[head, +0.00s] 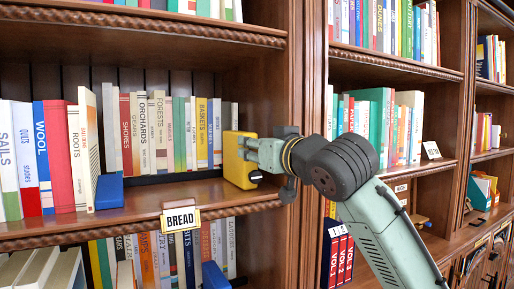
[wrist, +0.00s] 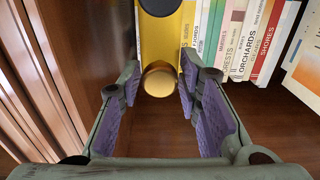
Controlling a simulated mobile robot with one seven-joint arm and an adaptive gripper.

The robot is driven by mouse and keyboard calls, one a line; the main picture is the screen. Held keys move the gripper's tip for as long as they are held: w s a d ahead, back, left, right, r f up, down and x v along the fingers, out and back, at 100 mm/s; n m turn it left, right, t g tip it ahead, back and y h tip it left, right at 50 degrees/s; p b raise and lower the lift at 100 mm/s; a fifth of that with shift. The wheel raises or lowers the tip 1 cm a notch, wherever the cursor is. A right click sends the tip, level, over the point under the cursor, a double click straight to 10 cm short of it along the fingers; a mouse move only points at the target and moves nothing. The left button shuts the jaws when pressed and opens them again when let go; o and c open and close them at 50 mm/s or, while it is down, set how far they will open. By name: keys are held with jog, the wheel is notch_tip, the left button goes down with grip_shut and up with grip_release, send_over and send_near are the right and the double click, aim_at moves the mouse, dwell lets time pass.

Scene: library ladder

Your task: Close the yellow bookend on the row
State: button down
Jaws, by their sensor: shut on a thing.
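The yellow bookend (head: 233,158) stands upright on the middle shelf, at the right end of the row of books (head: 165,132), close to the shelf's right side wall. It hides part of the last books, so I cannot tell whether it touches them. My gripper (head: 252,150) reaches in from the right and is shut on the bookend. In the wrist view, the bookend (wrist: 160,35) with its round gold knob (wrist: 160,82) sits between the fingertips of my gripper (wrist: 160,78), with the books (wrist: 235,40) just right of it.
A blue bookend (head: 109,191) stands by the leaning books on the left of the same shelf. A label plate reading BREAD (head: 180,217) hangs on the shelf edge (head: 130,222). The wooden upright (head: 306,95) is close beside my gripper. Bare shelf lies in front of the row.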

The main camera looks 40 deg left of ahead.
jog(key=s+a+b, duration=0.1)
jog(key=s+a, duration=0.2)
jog(key=s, duration=0.4)
jog(key=s+a+b, duration=0.1)
jog(key=s+a, duration=0.2)
jog(key=s, duration=0.5)
jog(key=s+a+b, duration=0.1)
jog(key=s+a, duration=0.2)
jog(key=s, duration=0.4)
jog(key=shift+s+a, duration=0.1)
jog(key=shift+s, duration=0.1)
jog(key=c, duration=1.4)
grip_release()
jog(key=shift+s, duration=0.15)
jog(key=shift+o, duration=0.2)
jog(key=v, duration=1.2)
